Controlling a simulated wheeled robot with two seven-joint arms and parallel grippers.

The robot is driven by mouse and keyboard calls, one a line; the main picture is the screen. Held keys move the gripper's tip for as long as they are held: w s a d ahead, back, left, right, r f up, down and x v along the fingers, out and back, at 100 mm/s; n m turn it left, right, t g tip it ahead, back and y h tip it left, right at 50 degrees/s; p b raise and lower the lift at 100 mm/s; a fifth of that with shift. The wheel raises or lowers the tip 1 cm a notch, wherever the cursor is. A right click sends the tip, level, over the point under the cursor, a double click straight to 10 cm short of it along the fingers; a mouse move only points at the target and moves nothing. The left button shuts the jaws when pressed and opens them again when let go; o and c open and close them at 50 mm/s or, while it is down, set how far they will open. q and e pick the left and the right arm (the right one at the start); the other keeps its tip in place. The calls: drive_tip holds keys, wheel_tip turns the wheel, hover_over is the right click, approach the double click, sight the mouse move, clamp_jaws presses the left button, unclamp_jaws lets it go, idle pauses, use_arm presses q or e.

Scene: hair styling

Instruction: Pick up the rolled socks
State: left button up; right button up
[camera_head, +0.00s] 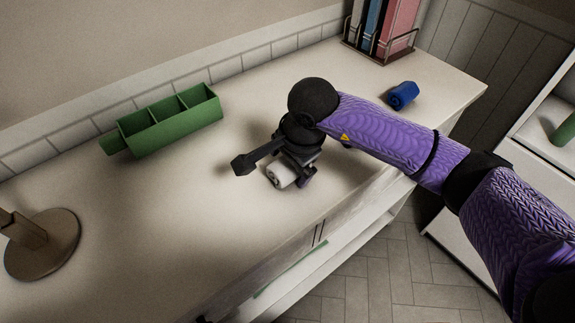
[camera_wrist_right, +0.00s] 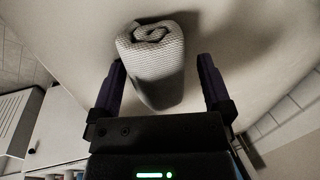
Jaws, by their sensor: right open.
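The rolled socks (camera_head: 281,175) are a pale grey-white roll lying on the pale dresser top, partly covered by my right gripper in the head view. In the right wrist view the rolled socks (camera_wrist_right: 152,62) show their spiral end and lie between the two dark fingers. My right gripper (camera_wrist_right: 160,85) is open, with one finger on each side of the roll and visible gaps. In the head view my right gripper (camera_head: 292,172) is low over the dresser at the socks. My left gripper is not in view.
The dresser top (camera_head: 150,220) is largely clear. A green divided box (camera_head: 168,125) stands at the back left, a blue roll (camera_head: 403,95) at the right, books in a wire rack (camera_head: 385,30) at the back. A round wooden stand (camera_head: 45,245) is at the left.

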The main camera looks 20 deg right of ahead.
drive_tip(key=shift+c, duration=0.3)
drive_tip(key=c, duration=0.9)
